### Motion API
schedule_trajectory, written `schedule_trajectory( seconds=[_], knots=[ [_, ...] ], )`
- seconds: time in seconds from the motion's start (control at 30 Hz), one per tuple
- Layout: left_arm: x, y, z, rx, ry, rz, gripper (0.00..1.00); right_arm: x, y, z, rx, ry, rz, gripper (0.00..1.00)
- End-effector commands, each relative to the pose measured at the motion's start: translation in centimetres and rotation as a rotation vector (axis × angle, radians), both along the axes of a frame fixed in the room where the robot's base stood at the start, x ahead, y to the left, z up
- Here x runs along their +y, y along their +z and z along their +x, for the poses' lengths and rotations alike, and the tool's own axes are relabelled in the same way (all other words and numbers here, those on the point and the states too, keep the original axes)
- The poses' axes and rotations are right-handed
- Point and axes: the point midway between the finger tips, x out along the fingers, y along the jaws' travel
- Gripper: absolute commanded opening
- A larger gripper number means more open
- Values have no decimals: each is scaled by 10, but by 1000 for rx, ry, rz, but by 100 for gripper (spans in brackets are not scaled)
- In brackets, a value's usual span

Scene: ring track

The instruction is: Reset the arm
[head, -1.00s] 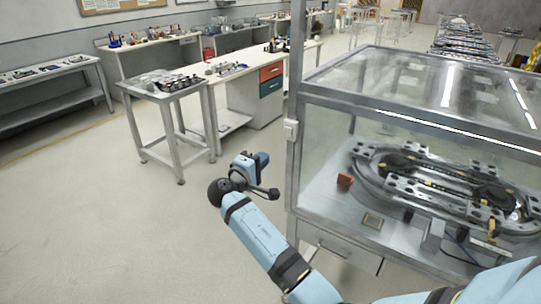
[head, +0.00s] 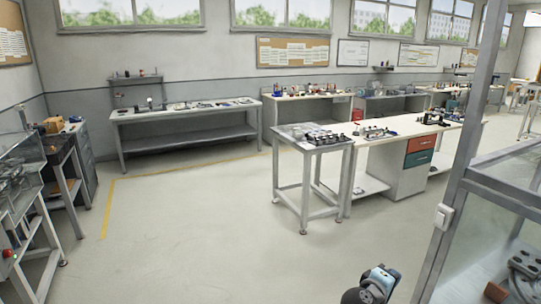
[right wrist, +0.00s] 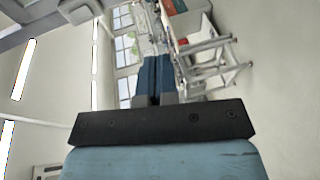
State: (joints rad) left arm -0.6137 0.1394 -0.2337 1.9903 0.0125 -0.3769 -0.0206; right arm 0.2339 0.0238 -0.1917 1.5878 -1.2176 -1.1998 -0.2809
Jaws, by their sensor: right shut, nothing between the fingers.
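My right gripper (head: 384,277) shows at the bottom edge of the head view, right of centre. Only its blue and black end part shows there; the rest of the arm is out of frame. In the right wrist view its two blue fingers (right wrist: 155,80) are together with nothing between them. It is in free air, left of the glass case (head: 497,225). Part of the ring track (head: 522,262) shows inside the case at the lower right. My left gripper is not in view.
Benches line the back wall. Another machine (head: 20,170) stands at the far left. The floor (head: 190,225) in the middle is clear.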

Motion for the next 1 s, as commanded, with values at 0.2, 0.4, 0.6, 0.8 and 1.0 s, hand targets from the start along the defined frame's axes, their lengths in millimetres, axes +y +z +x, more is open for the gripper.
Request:
schedule_trajectory(
  seconds=[0.2,0.4,0.6,0.8,1.0],
  knots=[
    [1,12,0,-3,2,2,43,47,-118,-92,46,297,432,0],
    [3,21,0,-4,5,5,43,100,-169,-200,4,442,902,0],
    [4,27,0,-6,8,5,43,135,-169,-286,-88,453,1287,0],
    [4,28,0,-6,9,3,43,147,-161,-318,-148,430,1449,0],
    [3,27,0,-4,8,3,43,147,-160,-320,-155,428,1461,0]
  ],
)
